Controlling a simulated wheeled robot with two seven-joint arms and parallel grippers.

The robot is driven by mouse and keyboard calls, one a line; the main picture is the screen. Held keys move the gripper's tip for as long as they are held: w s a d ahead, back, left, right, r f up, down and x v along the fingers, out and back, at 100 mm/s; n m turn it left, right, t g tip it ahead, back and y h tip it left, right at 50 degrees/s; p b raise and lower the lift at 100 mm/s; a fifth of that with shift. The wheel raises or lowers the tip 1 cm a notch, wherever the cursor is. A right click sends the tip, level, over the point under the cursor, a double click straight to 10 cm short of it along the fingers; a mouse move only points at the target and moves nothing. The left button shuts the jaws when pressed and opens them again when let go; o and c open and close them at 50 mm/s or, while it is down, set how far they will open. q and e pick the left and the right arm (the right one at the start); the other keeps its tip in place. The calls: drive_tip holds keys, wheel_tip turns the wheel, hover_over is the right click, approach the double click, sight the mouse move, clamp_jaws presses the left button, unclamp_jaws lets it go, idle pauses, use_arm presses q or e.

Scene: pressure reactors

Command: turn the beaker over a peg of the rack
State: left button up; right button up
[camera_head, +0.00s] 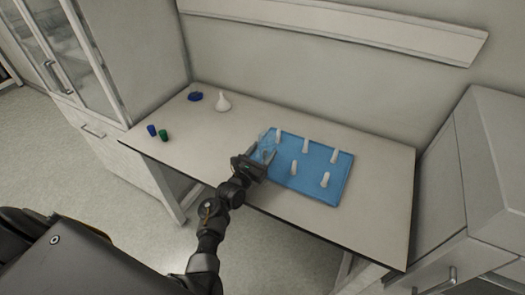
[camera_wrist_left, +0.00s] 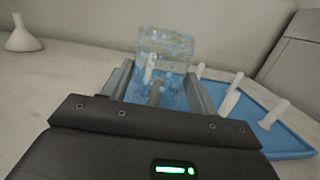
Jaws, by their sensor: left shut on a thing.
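The blue rack (camera_head: 322,183) lies on the table with several upright white pegs, one of them (camera_head: 305,146) in its back row. My left gripper (camera_head: 263,154) is at the rack's left end, shut on a clear glass beaker (camera_head: 267,139). In the left wrist view the beaker (camera_wrist_left: 165,43) stands between the two fingers (camera_wrist_left: 157,85), and a white peg shows through or behind its glass. I cannot tell whether the beaker is around that peg or in front of it. The rack's right part (camera_wrist_left: 288,138) also shows there. My right gripper is out of view.
A white flask (camera_head: 223,102) and a dark blue object (camera_head: 195,96) stand at the back left of the table (camera_head: 380,167). A blue cup (camera_head: 151,130) and a green cup (camera_head: 164,135) are near the left edge. A wall is behind; cabinets flank both sides.

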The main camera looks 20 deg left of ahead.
use_arm(q)
drive_tip(key=shift+f, duration=0.35)
drive_tip(key=o, duration=1.1)
drive_tip(key=shift+s, duration=0.25)
drive_tip(key=s+p, duration=0.2)
drive_tip(key=s, duration=0.1)
drive_tip(key=s+a+p, duration=0.1)
drive_tip(key=s, duration=0.2)
drive_tip(key=s+f+p, duration=0.1)
drive_tip(key=s+p, duration=0.1)
drive_tip(key=s, duration=0.1)
drive_tip(key=shift+s+a+p, duration=0.2)
drive_tip(key=shift+a+p, duration=0.05)
drive_tip(key=shift+p, duration=0.05)
drive_tip(key=shift+s+f, duration=0.2)
drive_tip(key=shift+s, duration=0.15)
drive_tip(key=shift+f, duration=0.1)
